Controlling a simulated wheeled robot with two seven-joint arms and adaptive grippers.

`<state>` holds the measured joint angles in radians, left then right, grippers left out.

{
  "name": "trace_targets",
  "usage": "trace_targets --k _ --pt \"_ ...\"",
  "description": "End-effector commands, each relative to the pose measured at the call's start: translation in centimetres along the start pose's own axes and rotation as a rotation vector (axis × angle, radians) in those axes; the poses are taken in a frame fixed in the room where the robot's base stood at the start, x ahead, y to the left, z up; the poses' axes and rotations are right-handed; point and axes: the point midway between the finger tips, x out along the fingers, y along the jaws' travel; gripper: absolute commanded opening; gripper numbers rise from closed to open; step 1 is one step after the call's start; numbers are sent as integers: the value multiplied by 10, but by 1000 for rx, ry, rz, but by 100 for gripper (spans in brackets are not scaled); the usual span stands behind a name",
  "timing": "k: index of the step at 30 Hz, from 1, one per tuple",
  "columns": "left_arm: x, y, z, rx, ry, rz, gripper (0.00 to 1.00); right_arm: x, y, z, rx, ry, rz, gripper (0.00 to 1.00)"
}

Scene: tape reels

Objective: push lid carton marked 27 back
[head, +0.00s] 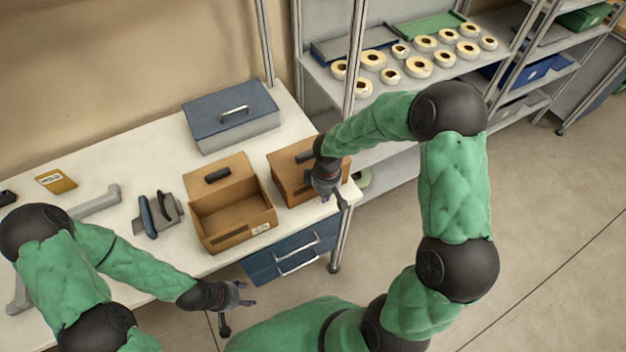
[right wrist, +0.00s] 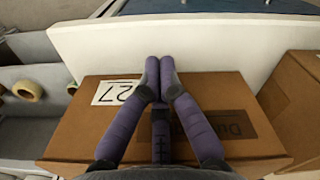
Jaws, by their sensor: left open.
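A brown carton (head: 286,183) stands at the right end of the white table, partly hidden by my right gripper. In the right wrist view the carton (right wrist: 70,135) bears a white label (right wrist: 118,92) reading 27, upside down, and dark lettering partly covered by my fingers. A dark handle (head: 305,156) shows on its top; how far its lid is open is unclear. My right gripper (head: 338,198) is at the carton's right front; its fingertips (right wrist: 160,68) meet with nothing between them. Contact cannot be told. My left gripper (head: 240,295) is open and empty, in front of the table.
A second brown carton (head: 232,222) stands open beside it, its lid raised at the back. A blue-lidded grey box (head: 230,115) is behind. A holder (head: 158,214) stands left of the cartons. A shelf (head: 440,88) with several tape reels stands at the back right.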

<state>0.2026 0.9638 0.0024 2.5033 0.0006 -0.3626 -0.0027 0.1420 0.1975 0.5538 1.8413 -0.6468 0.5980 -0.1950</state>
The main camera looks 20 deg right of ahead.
Motion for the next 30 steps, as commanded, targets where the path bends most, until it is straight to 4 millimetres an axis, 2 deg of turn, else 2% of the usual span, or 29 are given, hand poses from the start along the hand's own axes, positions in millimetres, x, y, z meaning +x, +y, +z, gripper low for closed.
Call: trace_targets --k 30 --pt "-3 1 0 0 0 0 56 0 22 -38 0 1 1 0"
